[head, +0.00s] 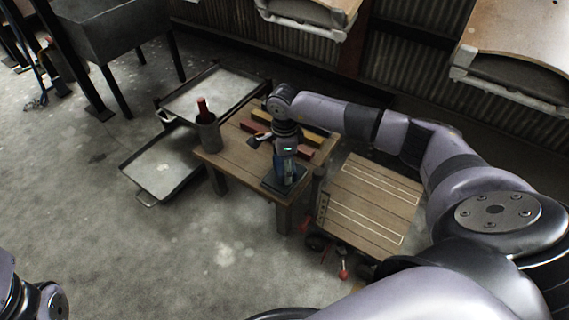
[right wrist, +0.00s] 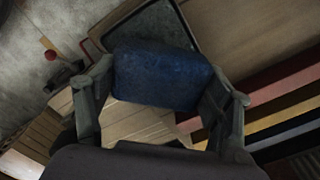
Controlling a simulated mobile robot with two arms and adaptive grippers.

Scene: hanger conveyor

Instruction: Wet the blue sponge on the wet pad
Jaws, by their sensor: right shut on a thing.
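The blue sponge (right wrist: 162,75) is between the two fingers of my right gripper (right wrist: 166,88), which is shut on it. In the head view my right gripper (head: 286,172) points down over the front right corner of the wooden table, at the wet pad. The wet pad (head: 270,185) is a dark, rimmed square, partly covered by the gripper. In the right wrist view the pad (right wrist: 150,24) shows just beyond the sponge. I cannot tell whether the sponge touches it. My left gripper is out of view; only part of the left arm shows at the lower left.
The wooden table (head: 233,163) also bears red and yellow bars (head: 303,133) and a grey container (head: 208,131) with a red-topped bottle (head: 202,106). A wooden cart (head: 370,200) stands close on the right. Metal trays (head: 160,168) lie left. The front floor is clear.

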